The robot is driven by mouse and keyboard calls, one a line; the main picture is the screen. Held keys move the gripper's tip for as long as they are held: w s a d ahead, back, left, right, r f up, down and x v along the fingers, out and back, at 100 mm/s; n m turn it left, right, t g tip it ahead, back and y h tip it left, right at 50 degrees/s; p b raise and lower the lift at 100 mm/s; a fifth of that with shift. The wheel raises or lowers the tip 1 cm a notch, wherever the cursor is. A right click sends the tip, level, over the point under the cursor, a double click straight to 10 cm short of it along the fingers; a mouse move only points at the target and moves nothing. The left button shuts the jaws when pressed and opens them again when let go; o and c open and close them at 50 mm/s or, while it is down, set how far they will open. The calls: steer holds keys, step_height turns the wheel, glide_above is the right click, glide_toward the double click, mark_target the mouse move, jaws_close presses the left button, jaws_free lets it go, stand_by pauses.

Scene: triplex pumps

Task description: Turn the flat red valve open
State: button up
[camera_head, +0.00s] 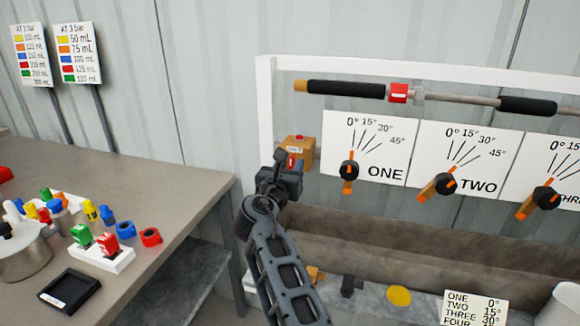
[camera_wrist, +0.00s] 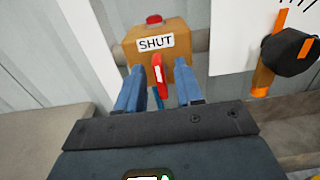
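A tan-orange valve box (camera_wrist: 178,50) with a white SHUT label (camera_wrist: 156,43) is straight ahead in the wrist view. A flat red handle (camera_wrist: 157,72) stands roughly upright on its front, below the label. The box also shows in the head view (camera_head: 299,143), at the left of the white frame, with the handle partly hidden by my gripper. My gripper (camera_wrist: 158,80) is open, its two blue fingers on either side of the red handle. Nothing is held; I cannot tell whether a finger touches the handle.
Black-and-orange knobs ONE (camera_head: 349,171), TWO (camera_head: 444,184) and THREE stand to the right on white dial plates. A pipe with a red block (camera_head: 398,93) runs above them. A grey trough (camera_head: 400,240) lies below. A table (camera_head: 180,190) with colored parts is at left.

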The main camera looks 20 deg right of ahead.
steer(key=shift+c, duration=0.3)
jaws_close()
steer(key=shift+m, duration=0.4)
steer(key=m+b, duration=0.2)
steer(key=shift+d+m, duration=0.15)
steer(key=shift+m, duration=0.25)
steer(key=m+b, duration=0.3)
steer(key=m, duration=0.2)
steer(key=shift+s+d+f, duration=0.1)
steer(key=shift+f, duration=0.05)
steer(key=shift+m+b, duration=3.75)
steer(key=shift+m, duration=0.95)
